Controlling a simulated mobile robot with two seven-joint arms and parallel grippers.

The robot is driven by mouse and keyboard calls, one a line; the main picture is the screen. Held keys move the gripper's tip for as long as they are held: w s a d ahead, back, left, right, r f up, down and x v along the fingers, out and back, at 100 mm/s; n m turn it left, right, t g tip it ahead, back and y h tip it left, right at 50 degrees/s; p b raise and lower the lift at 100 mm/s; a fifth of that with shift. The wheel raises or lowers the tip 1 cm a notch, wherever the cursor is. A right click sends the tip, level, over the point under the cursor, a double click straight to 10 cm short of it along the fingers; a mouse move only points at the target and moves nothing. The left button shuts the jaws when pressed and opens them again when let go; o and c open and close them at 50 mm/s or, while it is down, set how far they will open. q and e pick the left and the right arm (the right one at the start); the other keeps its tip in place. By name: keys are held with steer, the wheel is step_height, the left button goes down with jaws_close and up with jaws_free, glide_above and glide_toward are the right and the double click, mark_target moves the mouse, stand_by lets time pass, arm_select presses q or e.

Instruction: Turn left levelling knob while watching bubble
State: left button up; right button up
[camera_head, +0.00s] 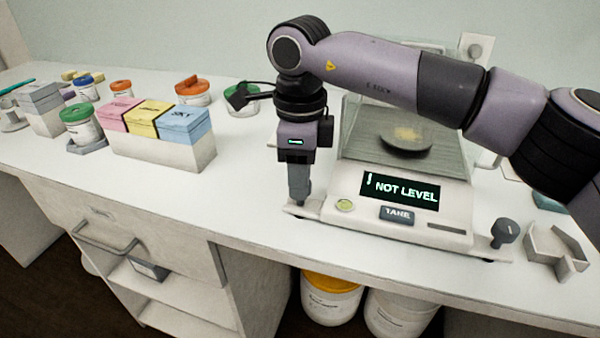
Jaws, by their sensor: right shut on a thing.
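The white balance (400,212) stands near the front edge of the bench, and its display (400,190) reads "! NOT LEVEL". The round yellow-green bubble level (345,205) sits at its front left; the bubble's exact place is too small to tell. My right gripper (299,198) points down at the balance's front left corner, shut on the left levelling knob, which its fingers almost wholly hide. The right levelling knob (503,230), dark grey with a light mark, is free at the front right corner. My left gripper is out of view.
A grey angular holder (556,249) stands to the right. Pink, yellow and blue boxes (185,124) and lidded jars (83,127) stand left. Bench between is clear.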

steer(key=shift+r, duration=0.1)
stand_by(0.3)
steer(key=o, duration=1)
steer(key=shift+o, duration=0.2)
step_height(320, 180, up, 6)
steer(key=shift+f, duration=0.1)
steer(key=shift+r, duration=0.65)
